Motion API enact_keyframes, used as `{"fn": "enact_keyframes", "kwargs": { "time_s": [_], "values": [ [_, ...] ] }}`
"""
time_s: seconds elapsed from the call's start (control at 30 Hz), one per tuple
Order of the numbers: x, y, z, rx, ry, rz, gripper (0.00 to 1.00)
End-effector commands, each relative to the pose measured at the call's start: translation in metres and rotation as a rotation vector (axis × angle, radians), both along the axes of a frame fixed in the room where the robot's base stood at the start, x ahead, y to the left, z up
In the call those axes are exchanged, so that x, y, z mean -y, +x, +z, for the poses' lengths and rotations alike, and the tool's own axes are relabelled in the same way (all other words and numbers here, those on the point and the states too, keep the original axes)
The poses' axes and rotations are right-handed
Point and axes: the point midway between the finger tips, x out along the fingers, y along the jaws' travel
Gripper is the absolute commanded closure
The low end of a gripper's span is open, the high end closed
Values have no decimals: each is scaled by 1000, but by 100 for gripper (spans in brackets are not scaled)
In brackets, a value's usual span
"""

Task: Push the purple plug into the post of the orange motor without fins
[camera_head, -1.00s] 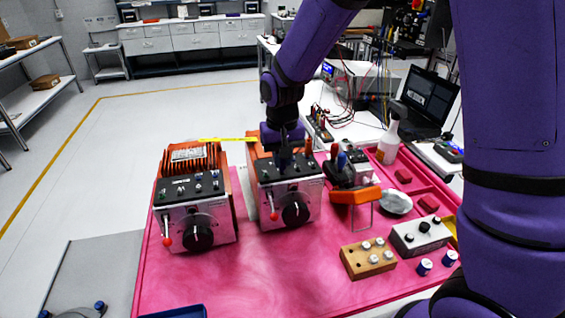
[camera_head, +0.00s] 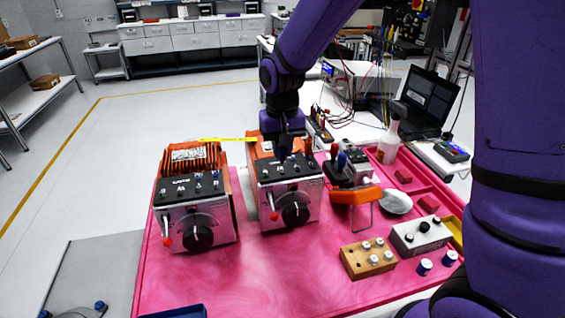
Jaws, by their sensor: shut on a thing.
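The orange motor without fins (camera_head: 262,147) is at the back of the right-hand black-topped unit (camera_head: 288,168) on the pink table. The finned orange motor (camera_head: 176,158) is at the back of the left-hand unit. My gripper (camera_head: 285,151) points down over the right-hand unit, around where its panel meets the smooth motor. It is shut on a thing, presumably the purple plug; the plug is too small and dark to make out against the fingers. The motor's post is hidden behind my gripper, and I cannot tell whether the plug touches it.
Right of the unit stand a joystick box (camera_head: 347,168) and an orange-topped stand (camera_head: 356,197). A wooden block with knobs (camera_head: 367,259) and a white knob box (camera_head: 421,237) are at front right.

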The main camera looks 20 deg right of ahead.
Motion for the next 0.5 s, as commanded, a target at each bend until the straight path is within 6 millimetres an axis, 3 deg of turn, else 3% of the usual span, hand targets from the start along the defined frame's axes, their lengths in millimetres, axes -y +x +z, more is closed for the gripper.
{"fn": "enact_keyframes", "kwargs": {
  "time_s": [0.5],
  "values": [
    [0, 0, 21, -1, 0, 0, 100]
  ]
}}
